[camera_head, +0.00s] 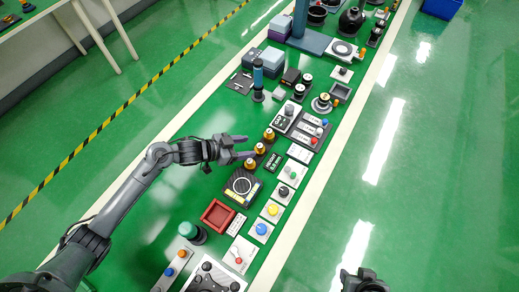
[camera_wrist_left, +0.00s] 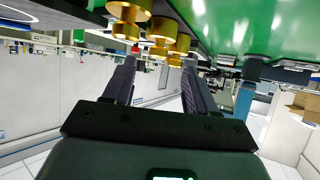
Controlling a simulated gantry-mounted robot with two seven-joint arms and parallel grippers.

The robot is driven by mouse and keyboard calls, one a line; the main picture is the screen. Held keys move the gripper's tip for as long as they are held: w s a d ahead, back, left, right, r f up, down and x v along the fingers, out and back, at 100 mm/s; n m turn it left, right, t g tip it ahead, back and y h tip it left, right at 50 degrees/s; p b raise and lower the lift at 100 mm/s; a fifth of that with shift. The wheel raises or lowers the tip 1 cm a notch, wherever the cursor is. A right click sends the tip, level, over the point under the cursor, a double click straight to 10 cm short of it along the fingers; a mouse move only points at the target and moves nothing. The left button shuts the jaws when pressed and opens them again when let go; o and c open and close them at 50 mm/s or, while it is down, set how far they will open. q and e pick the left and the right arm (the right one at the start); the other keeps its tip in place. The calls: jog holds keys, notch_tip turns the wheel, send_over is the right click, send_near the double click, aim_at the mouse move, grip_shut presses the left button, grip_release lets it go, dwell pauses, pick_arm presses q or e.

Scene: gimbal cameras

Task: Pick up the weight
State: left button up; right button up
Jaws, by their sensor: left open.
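Three gold weights stand in a slanting row on the green table: a near one (camera_head: 249,163), a middle one (camera_head: 260,149) and a far one (camera_head: 269,135). My left gripper (camera_head: 248,147) is open and empty, reaching in from the left with its fingers pointing at the row, close to the middle weight. In the left wrist view the gold weights (camera_wrist_left: 160,30) show at the top, ahead of and between the open fingers (camera_wrist_left: 158,68). I cannot tell whether a finger touches one. Part of my right gripper (camera_head: 362,281) shows at the bottom edge; its jaw state is unclear.
A black scale (camera_head: 242,185) and a red tray (camera_head: 217,215) sit nearer than the weights. Switch panels (camera_head: 308,128) and button plates (camera_head: 272,210) line the right side. A blue-topped cylinder (camera_head: 258,78) stands beyond. The table's left strip is bare.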

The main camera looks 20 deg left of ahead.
aim_at(259, 146)
pick_arm(q)
jog(key=shift+b+x, duration=0.55)
jog(key=shift+x, duration=1.85)
jog(key=shift+s+d+r, duration=0.1)
jog(key=shift+d, duration=0.05)
grip_shut()
